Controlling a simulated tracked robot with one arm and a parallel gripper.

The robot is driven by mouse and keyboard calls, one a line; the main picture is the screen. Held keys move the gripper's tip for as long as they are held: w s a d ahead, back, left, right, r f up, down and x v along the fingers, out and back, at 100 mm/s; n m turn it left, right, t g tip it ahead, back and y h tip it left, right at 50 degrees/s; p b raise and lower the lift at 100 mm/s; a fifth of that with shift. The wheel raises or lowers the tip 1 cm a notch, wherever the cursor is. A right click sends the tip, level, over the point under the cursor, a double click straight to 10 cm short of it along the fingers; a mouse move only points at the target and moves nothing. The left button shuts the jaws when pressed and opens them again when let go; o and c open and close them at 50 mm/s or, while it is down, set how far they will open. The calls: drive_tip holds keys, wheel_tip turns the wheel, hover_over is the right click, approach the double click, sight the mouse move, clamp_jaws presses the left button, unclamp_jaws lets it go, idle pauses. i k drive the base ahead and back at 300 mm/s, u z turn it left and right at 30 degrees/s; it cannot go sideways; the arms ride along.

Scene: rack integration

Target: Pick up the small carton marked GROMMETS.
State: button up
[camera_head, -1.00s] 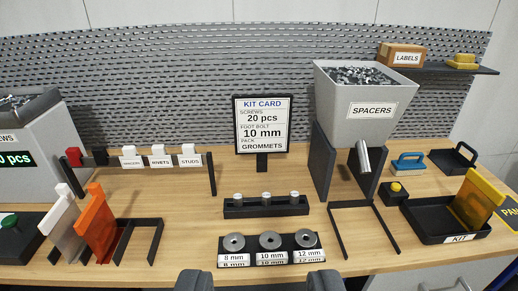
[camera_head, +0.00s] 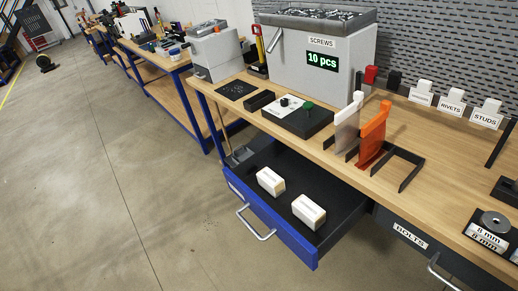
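Three small white cartons stand in a row on the bench at the right. One reads RIVETS (camera_head: 452,101) and one reads STUDS (camera_head: 487,114). The label of the leftmost carton (camera_head: 422,93) is too small to read for sure. Two more white cartons lie in an open blue-fronted drawer (camera_head: 290,238) below the bench: a left one (camera_head: 270,181) and a right one (camera_head: 308,211). Their labels cannot be read. My gripper is not in view.
A grey SCREWS hopper (camera_head: 310,55) with a "10 pcs" display stands on the bench. White and orange upright pieces (camera_head: 373,137) stand at the bench edge above the drawer. A closed BOLTS drawer (camera_head: 405,231) is at the right. The floor (camera_head: 100,180) at left is clear.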

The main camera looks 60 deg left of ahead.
sight(312, 215)
drive_tip(key=u, duration=0.4)
drive_tip(key=k, duration=1)
drive_tip(key=u, duration=0.6)
drive_tip(key=i, duration=0.6)
drive_tip(key=z, duration=0.1)
